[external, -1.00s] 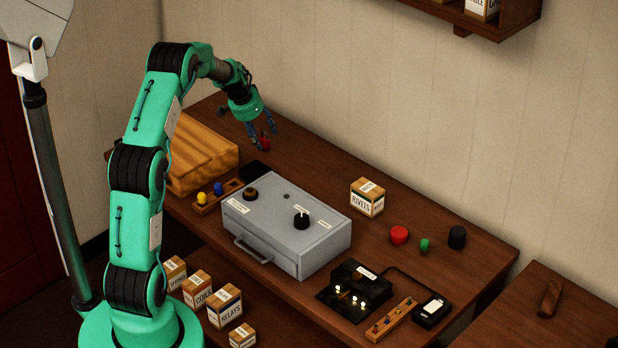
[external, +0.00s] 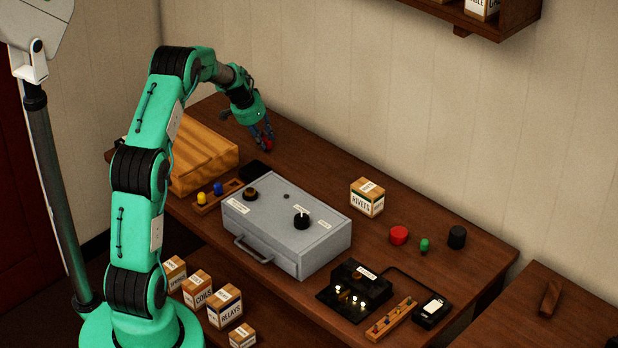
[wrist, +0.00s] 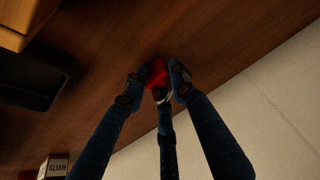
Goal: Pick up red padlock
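The red padlock (external: 267,146) is at the back left of the workbench, past the grey metal box. In the wrist view the red padlock (wrist: 156,72) shows its red body and a pale metal part, at the upper middle. My gripper (external: 264,138) reaches down to it from above. In the wrist view the dark blue fingers of my gripper (wrist: 158,80) converge on it, one tip at each side, seemingly touching, with a third finger below. The fingers hide part of the padlock. It appears to be at bench level.
The wooden case (external: 205,152) and a small black tray (external: 255,171) lie left of the padlock. The grey box (external: 290,225) is in front, with the rivets carton (external: 367,198) to the right. The bench between padlock and carton is clear; the wall is behind.

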